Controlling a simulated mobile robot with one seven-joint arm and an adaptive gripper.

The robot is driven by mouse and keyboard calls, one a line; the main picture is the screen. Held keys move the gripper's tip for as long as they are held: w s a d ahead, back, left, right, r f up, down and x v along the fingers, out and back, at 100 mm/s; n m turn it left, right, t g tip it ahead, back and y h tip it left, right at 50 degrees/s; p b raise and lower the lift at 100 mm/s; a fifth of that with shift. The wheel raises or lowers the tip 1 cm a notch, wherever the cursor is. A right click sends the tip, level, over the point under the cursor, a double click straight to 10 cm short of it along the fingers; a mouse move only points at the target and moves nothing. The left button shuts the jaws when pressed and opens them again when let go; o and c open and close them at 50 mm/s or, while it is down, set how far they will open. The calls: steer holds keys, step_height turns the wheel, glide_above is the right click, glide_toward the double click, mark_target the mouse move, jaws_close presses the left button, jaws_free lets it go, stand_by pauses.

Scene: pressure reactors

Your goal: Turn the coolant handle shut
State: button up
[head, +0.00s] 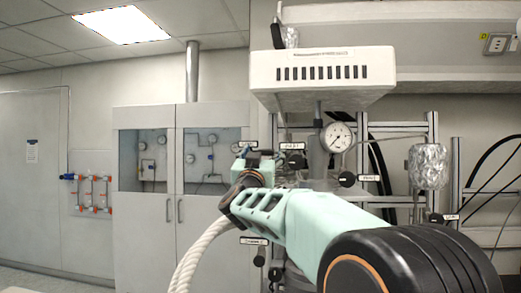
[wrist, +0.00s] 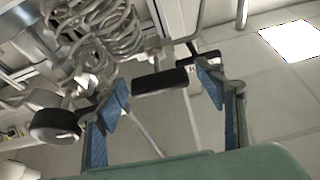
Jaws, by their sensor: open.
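In the wrist view, my gripper (wrist: 164,87) is open, with one blue-padded finger on each side. A black bar-shaped handle (wrist: 160,81) lies across the gap between the fingertips, and I see no grip on it. I cannot tell whether a finger touches it. A small white tag beside it is too blurred to read, so I cannot confirm it is the coolant handle. In the head view my arm reaches to the reactor stand, and my gripper (head: 258,160) is small and partly hidden there among black handles with white labels.
A round black knob (wrist: 55,125) and coiled metal tubing (wrist: 100,30) are close to the fingers. The head view shows a pressure gauge (head: 338,137), a white vented box (head: 322,75) above, a foil-wrapped vessel (head: 428,166) at right and grey cabinets (head: 147,230) at left.

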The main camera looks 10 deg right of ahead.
steer(key=shift+w, duration=0.1)
steer(key=shift+c, duration=0.2)
steer(key=c, duration=1.1)
steer(key=shift+c, duration=0.2)
steer(key=shift+m, duration=0.6)
steer(key=m+g+h, duration=0.1)
steer(key=m, duration=0.2)
steer(key=m+h+p, duration=0.1)
steer(key=m+h, duration=0.1)
steer(key=shift+r+m+g+p, duration=0.1)
steer(key=shift+m+g+p, duration=0.2)
steer(key=shift+m+g, duration=0.1)
steer(key=m+g+h+p, duration=0.1)
steer(key=m, duration=0.2)
steer(key=m+g+p, duration=0.1)
steer(key=m, duration=0.1)
steer(key=shift+d+m+h, duration=0.15)
steer(key=shift+m+h, duration=0.25)
steer(key=m+g+p, duration=0.1)
steer(key=m, duration=0.2)
steer(key=m+g+p, duration=0.1)
steer(key=m+p, duration=0.1)
steer(key=m, duration=0.1)
steer(key=shift+g, duration=0.3)
steer(key=shift+d+f+m+g+p, duration=0.15)
steer(key=shift+m+g+p, duration=0.5)
steer(key=shift+m, duration=0.85)
steer(key=shift+f, duration=0.1)
